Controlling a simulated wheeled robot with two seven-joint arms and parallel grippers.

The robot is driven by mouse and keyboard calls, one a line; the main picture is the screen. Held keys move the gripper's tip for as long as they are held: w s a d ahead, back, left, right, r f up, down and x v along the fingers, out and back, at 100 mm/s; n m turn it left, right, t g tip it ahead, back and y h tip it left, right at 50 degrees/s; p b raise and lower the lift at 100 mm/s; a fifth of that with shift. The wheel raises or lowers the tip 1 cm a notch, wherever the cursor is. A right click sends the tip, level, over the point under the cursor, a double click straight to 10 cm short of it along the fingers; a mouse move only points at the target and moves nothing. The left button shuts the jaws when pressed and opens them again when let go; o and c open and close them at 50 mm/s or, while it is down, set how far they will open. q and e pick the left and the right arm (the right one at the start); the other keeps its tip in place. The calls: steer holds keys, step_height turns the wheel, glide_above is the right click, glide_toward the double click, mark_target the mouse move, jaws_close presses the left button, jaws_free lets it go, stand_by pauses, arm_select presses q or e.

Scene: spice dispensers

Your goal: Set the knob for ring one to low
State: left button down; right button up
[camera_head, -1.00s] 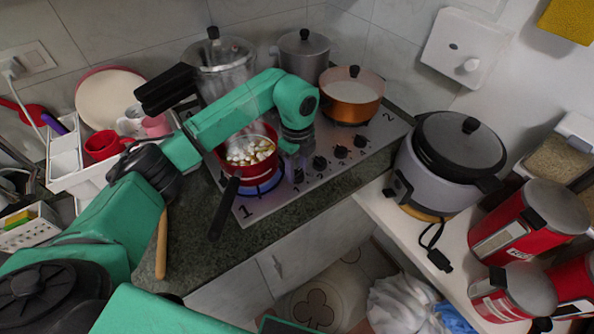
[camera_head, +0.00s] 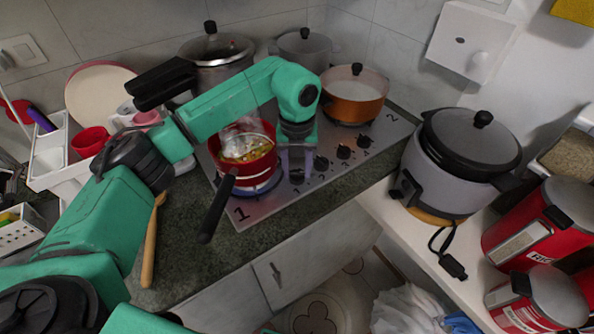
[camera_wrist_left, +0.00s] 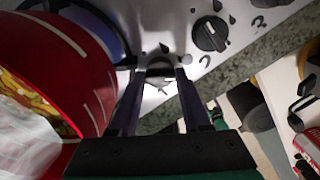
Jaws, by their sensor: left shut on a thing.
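The stove (camera_head: 262,207) is a steel hob with a row of dark knobs along its front edge. Ring one, marked 1, is at the front left under a red pot (camera_head: 262,167), with a blue glow beneath it. My left gripper (camera_head: 295,168) reaches down at the knob nearest ring one. In the left wrist view my gripper (camera_wrist_left: 156,88) has its fingers on both sides of this knob (camera_wrist_left: 159,69) and is shut on it. The fingers partly hide the knob, and I cannot read its setting. A neighbouring knob (camera_wrist_left: 210,34) is free.
The red pot's black handle (camera_head: 218,208) sticks out toward the front, left of my gripper. An orange pot (camera_head: 353,100) stands on ring two. A rice cooker (camera_head: 440,180) stands on the right counter. A wooden utensil (camera_head: 151,245) lies on the left counter.

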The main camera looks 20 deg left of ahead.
arm_select(q)
steer(key=shift+w+r+m, duration=0.1)
steer(key=shift+r+m, duration=0.05)
steer(key=shift+m, duration=0.75)
steer(key=shift+b, duration=0.3)
steer(key=c, duration=0.5)
jaws_free()
steer(key=shift+c, duration=0.2)
steer(key=shift+o, duration=0.9)
